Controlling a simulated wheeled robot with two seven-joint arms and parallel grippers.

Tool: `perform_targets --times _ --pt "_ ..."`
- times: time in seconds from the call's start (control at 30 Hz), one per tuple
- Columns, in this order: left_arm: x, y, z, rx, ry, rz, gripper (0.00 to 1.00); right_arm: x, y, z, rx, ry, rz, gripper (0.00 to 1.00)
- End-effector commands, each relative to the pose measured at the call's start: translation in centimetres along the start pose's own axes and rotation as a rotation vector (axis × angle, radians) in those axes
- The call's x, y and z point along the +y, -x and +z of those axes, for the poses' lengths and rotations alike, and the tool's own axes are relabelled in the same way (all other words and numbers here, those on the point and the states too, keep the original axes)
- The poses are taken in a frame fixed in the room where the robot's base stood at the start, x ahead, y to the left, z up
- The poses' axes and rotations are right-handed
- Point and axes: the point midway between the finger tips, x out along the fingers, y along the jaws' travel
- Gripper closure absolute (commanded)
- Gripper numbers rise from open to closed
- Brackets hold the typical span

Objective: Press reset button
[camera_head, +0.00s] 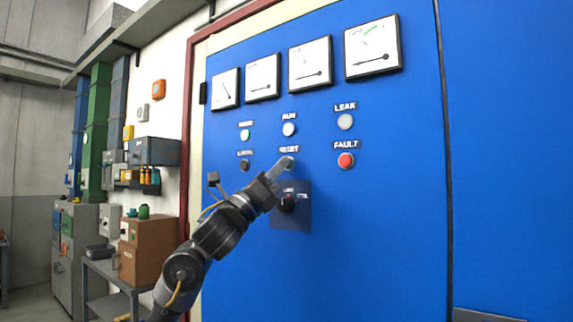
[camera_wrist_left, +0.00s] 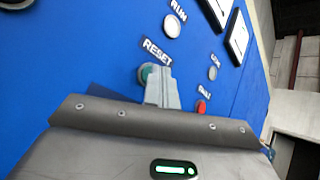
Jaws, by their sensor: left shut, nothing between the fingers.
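The reset button is a round green button (camera_wrist_left: 147,73) under the RESET label on the blue panel. In the head view the label shows, but my gripper covers most of the button. My left gripper (camera_head: 287,163) is shut and empty, with its fingertips at the button. In the left wrist view, the grey fingers (camera_wrist_left: 160,78) overlap the button's right side. I cannot tell whether they touch it or press it in. My right gripper is in neither view.
The blue cabinet (camera_head: 400,220) fills the right side. Near the button are a red FAULT button (camera_head: 345,160), a white LEAK lamp (camera_head: 345,121), a white RUN lamp (camera_head: 289,129) and a dark selector knob (camera_head: 287,204). Gauges sit above. A brown box (camera_head: 148,250) stands on a side table.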

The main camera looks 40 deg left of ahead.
Motion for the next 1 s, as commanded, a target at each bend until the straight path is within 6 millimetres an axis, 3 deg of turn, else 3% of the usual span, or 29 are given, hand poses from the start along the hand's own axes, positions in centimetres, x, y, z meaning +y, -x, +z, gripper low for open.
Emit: perform_targets --times 0.7,1.0 --pt "-0.8 1.3 0.8 0.0 -0.001 0.001 1.0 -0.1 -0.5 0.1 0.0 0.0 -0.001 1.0" --pt "-2.2 3.2 2.2 0.0 -0.005 0.0 1.0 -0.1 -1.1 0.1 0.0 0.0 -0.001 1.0"
